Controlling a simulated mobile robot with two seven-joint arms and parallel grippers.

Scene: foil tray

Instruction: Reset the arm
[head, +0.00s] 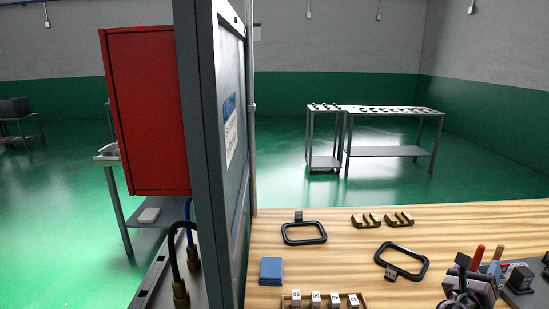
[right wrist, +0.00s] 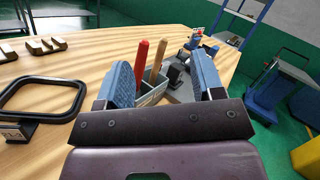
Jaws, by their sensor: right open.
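My right gripper (head: 462,284) is at the lower right of the head view, over the right part of the wooden workbench (head: 350,258). In the right wrist view, its two blue-padded fingers (right wrist: 162,84) stand wide apart with nothing held between them. Beyond the fingers is a grey tool holder (right wrist: 153,97) with a red handle (right wrist: 141,66) and a wooden handle (right wrist: 157,60) upright in it. The gripper appears apart from these. My left gripper is not in view. No foil tray can be made out.
Two black frames (head: 304,241) (head: 424,268), a blue block (head: 271,271), brown slotted blocks (head: 367,221) and a box of numbered blocks (head: 291,304) lie on the bench. A grey post (head: 208,150) and red cabinet (head: 148,115) stand left. The middle bench top is mostly clear.

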